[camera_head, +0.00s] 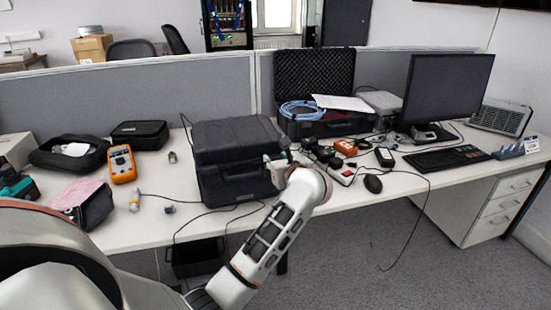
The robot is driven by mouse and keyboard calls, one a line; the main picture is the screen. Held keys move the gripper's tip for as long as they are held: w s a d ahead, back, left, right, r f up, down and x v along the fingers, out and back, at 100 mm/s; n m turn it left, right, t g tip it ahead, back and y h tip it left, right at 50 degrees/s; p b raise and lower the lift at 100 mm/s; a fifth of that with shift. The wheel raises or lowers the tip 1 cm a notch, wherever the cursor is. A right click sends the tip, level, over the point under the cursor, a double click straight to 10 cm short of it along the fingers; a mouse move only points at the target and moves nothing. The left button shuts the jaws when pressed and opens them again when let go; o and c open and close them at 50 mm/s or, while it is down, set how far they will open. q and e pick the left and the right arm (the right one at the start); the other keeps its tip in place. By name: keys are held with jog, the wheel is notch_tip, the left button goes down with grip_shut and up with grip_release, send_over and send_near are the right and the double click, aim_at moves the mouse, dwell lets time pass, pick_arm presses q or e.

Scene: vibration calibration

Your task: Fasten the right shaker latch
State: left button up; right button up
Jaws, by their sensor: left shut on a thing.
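A black hard case (230,135), apparently the shaker, stands closed on the white table in the middle of the view. My left gripper (275,163) is at the right end of the case's front, near the seam below the lid. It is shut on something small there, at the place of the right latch. The latch itself is hidden behind the gripper and wrist. My right gripper is not in view.
An orange multimeter (122,164) and small sensors lie left of the case. An open black case (313,85) with blue cable stands behind right. A power strip (342,172), mouse (373,184), keyboard (447,159) and monitor (447,88) are to the right. Loose cables hang over the table's front edge.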

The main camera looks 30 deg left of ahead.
pick_arm(q)
jog(key=o, duration=1.1)
jog(key=shift+o, duration=0.2)
jog(key=shift+d, duration=0.1)
jog(key=v, duration=1.2)
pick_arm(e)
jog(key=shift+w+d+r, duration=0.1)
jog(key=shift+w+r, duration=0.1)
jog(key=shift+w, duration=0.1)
